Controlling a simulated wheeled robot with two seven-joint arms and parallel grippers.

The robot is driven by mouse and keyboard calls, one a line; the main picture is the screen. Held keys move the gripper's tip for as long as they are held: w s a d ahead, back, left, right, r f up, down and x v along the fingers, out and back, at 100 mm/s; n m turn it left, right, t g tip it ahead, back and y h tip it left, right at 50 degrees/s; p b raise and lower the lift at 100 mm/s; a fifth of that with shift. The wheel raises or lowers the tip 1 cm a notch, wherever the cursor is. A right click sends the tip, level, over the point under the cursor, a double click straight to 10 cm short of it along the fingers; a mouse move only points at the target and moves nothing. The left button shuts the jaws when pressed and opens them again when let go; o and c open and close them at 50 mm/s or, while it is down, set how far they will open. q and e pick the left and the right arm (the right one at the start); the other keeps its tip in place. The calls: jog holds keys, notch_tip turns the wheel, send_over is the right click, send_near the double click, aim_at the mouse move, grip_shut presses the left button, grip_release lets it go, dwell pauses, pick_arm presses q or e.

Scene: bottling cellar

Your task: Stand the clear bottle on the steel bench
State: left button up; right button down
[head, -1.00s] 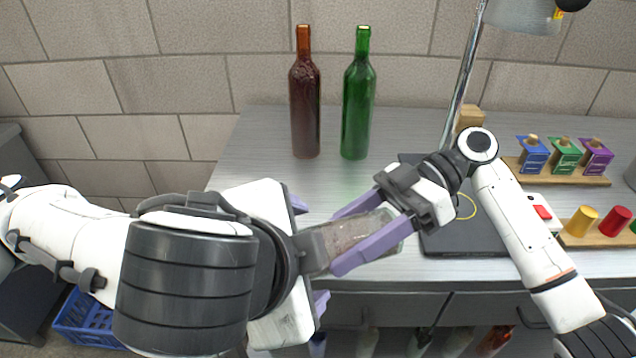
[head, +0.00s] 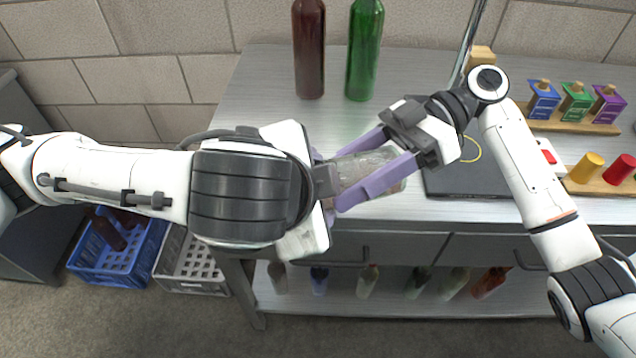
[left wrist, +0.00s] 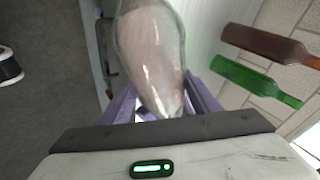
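The clear bottle (head: 364,168) lies roughly level in the air above the front edge of the steel bench (head: 262,88). Its base end points right, and its neck is hidden behind my left gripper in the head view. My right gripper (head: 362,172) is shut across the bottle's body with its purple fingers. My left gripper (head: 323,184) is at the neck end, its fingers apart on either side. In the left wrist view the bottle (left wrist: 150,50) tapers toward my left palm, between purple fingers that look clear of the glass.
A brown bottle (head: 309,50) and a green bottle (head: 364,50) stand at the bench's back. Several bottles stand on the lower shelf (head: 330,304). A blue crate (head: 118,262) and a grey crate (head: 190,272) are on the floor.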

pick_arm(q)
jog(key=shift+r, duration=0.1)
jog(key=c, duration=0.7)
pick_arm(e)
jog(key=shift+r, duration=0.15)
pick_arm(q)
jog(key=shift+r, duration=0.15)
grip_shut()
pick_arm(e)
jog(key=c, duration=1)
grip_release()
jog(key=shift+c, duration=0.2)
jog(key=o, duration=0.5)
